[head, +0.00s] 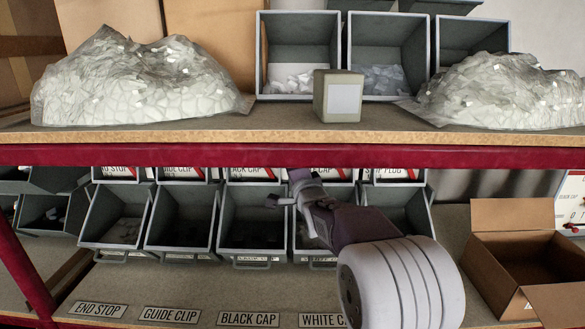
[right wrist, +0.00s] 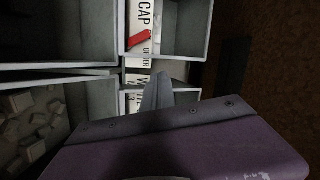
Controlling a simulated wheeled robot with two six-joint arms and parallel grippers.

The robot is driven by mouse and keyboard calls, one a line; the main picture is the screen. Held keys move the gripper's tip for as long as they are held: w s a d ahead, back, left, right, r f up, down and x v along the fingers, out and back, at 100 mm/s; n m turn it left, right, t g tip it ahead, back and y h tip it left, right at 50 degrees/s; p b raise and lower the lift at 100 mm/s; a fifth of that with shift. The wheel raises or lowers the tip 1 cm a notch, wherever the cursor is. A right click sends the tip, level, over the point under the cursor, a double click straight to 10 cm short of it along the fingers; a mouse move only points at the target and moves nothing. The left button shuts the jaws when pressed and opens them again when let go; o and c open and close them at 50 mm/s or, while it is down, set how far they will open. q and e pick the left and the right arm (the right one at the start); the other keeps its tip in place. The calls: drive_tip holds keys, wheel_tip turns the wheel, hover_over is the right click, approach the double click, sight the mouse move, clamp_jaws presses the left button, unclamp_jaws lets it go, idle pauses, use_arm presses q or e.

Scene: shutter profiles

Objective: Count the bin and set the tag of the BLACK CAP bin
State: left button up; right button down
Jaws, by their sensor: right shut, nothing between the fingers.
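The BLACK CAP bin (head: 252,215) stands in the lower row, dark inside; its contents are hard to make out. Its shelf label (head: 248,319) lies in front. A white tag (head: 250,173) with a red piece shows above the bin, cut by the red beam. In the right wrist view a tag ending in CAP (right wrist: 143,15) carries a red slider (right wrist: 140,41) beside the word ORDER. My right gripper (head: 279,201) is shut and empty, over the boundary of the BLACK CAP and WHITE CAP bins. Its fingers (right wrist: 158,88) point towards the tags, apparently below the slider. My left gripper is out of view.
Neighbouring grey bins (head: 180,215) stand close on both sides. A red beam (head: 150,155) crosses above them. The upper shelf holds bagged piles (head: 135,80) and a small box (head: 338,95). An open carton (head: 515,255) stands at the right. My right arm hides part of the WHITE CAP bin.

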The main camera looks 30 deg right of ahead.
drive_tip(key=v, duration=0.4)
drive_tip(key=shift+s+d, duration=0.1)
drive_tip(key=shift+s, duration=0.05)
